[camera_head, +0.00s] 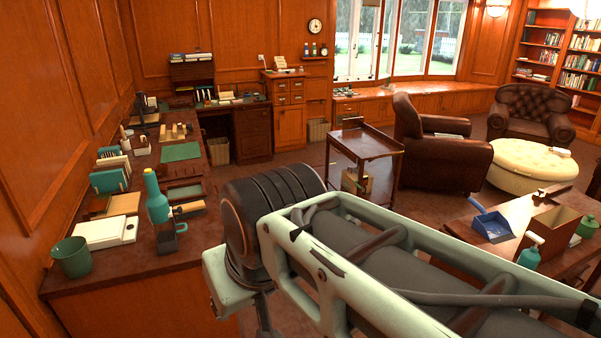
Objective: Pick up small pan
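A small blue pan (491,224), shaped like an open dustpan with a raised handle, appears to be the small pan. It rests on the dark wooden table at the right, near that table's left edge. My arm reaches from the lower right to the middle of the picture, well to the left of the pan and apart from it. The fingertips of my gripper do not show; my arm links and the lower picture edge hide that area. Nothing is seen held.
On the right table (461,226) a wooden box (556,228) and teal bottle (529,252) stand near the pan. The left desk (85,280) is crowded, with a teal bottle (157,200) and green pot (72,257). A wooden cart (366,143) stands mid-floor.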

